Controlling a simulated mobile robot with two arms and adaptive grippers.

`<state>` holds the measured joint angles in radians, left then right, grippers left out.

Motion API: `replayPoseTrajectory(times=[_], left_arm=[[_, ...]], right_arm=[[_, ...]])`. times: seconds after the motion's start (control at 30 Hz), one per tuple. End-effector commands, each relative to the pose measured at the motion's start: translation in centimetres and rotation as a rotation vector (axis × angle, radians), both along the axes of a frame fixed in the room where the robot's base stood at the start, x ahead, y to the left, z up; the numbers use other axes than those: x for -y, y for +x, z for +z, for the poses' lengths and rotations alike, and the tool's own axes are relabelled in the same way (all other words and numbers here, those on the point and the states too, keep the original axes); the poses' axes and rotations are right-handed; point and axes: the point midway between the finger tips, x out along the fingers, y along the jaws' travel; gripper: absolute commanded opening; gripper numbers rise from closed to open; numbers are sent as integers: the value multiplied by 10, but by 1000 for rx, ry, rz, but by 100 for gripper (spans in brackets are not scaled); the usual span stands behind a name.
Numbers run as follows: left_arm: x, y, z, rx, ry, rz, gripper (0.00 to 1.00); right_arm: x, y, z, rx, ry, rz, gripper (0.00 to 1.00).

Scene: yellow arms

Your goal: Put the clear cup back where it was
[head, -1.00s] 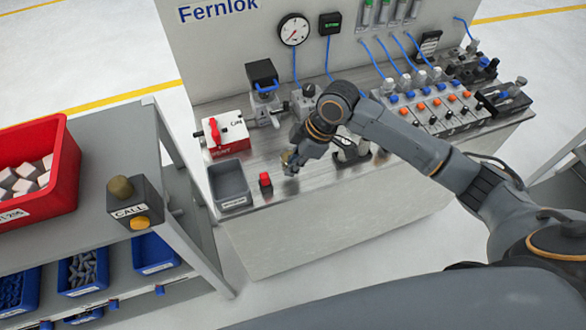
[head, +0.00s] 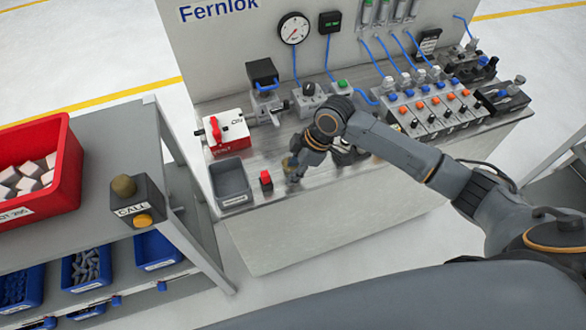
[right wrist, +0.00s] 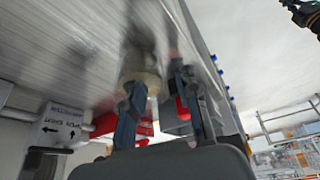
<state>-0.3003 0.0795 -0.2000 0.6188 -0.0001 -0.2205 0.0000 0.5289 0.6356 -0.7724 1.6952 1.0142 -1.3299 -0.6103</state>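My right gripper (head: 293,172) is low over the front of the metal bench, beside a small red block (head: 266,179). In the right wrist view its two fingers (right wrist: 160,112) stand apart. A pale, yellowish round piece (right wrist: 141,76) shows at the left finger's tip; blur hides whether it is touched. A small yellowish bit (head: 287,163) also shows by the gripper in the head view. I cannot make out a clear cup for certain, nor tell whether one is between the fingers. A unit with a black top (head: 262,74) stands behind on the bench.
A grey bin (head: 231,182) and a white box with a red handle (head: 226,134) lie left of the gripper. A valve row (head: 430,108) stands to the right. A shelf with a red crate (head: 62,185) and a call box (head: 136,203) stands at left.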

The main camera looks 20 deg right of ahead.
Motion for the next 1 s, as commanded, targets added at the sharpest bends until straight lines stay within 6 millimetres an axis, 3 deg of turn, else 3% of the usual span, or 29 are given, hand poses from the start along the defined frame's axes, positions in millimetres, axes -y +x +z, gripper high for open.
replayPoseTrajectory(times=[0.27,0.7,1.0], left_arm=[[0,0,-1,0,0,0,0],[0,1,-13,2,0,0,0],[0,1,-14,2,0,0,0]], right_arm=[[4,0,13,4,1,-1,31],[36,-11,93,4,-1,-2,31],[43,-15,115,0,1,0,31]])
